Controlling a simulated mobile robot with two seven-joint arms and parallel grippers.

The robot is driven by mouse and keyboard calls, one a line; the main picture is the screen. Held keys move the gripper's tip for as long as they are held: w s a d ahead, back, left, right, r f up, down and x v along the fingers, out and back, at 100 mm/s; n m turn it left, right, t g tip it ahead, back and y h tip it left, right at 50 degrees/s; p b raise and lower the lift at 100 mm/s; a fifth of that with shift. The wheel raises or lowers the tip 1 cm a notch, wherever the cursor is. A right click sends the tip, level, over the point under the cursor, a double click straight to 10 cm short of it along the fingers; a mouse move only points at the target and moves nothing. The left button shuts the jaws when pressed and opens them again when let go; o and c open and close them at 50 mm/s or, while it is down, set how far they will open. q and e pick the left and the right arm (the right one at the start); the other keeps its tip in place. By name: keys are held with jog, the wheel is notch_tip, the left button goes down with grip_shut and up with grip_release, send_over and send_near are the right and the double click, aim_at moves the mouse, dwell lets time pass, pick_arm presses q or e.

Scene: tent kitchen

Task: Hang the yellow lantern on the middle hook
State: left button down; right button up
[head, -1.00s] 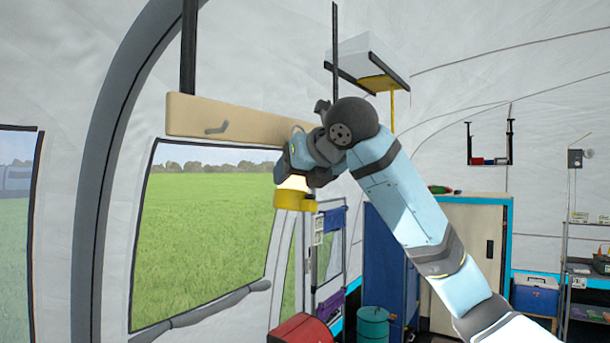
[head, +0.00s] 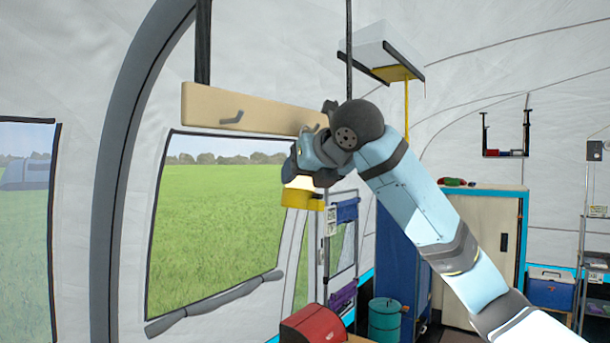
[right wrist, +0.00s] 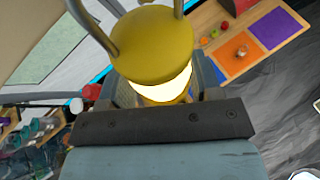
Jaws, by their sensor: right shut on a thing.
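The yellow lantern (head: 303,199) hangs below my right gripper (head: 303,173) in the head view, its pale glass glowing. The right gripper is shut on it. In the right wrist view the lantern's rounded yellow end (right wrist: 155,45), grey handle bars and glowing part show between the fingers (right wrist: 165,92). A beige board (head: 265,115) hangs in front of the tent wall. A grey hook (head: 232,117) shows on its left part, left of and above the lantern. My arm hides the board's right end, and the middle hook cannot be made out clearly. My left gripper is out of view.
Dark straps (head: 203,45) hold the board up. A window (head: 215,220) lies behind and below it. A white hanging shelf (head: 385,55) is to the upper right. A red box (head: 312,325) and a teal canister (head: 385,320) stand below. Space left of the lantern looks clear.

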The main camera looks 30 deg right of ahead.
jog(key=shift+r, duration=0.1)
jog(key=o, duration=1.4)
jog(key=shift+s, duration=0.1)
